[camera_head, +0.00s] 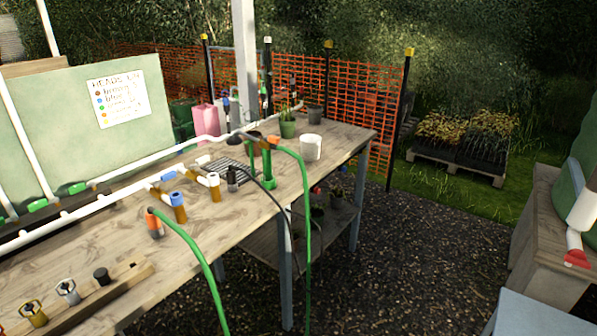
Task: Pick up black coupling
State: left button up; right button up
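Neither of my grippers is in view.
The wooden bench (250,220) carries a white pipe run (110,200) with coloured fittings. Green hoses (190,245) arch over its front edge. A white cup (311,147) and green pot (287,126) stand at the back. Bare wood lies between strip and pipe.

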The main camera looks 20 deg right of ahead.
aim_at(230, 173)
jog(key=z, duration=0.2)
jog(key=i+l+u, duration=0.1)
jog(key=i+l, duration=0.15)
jog(key=i+l+u, duration=0.15)
jog(key=l, duration=0.25)
jog(key=i+l+u, duration=0.1)
jog(key=i+l, duration=0.15)
jog(key=l, duration=0.15)
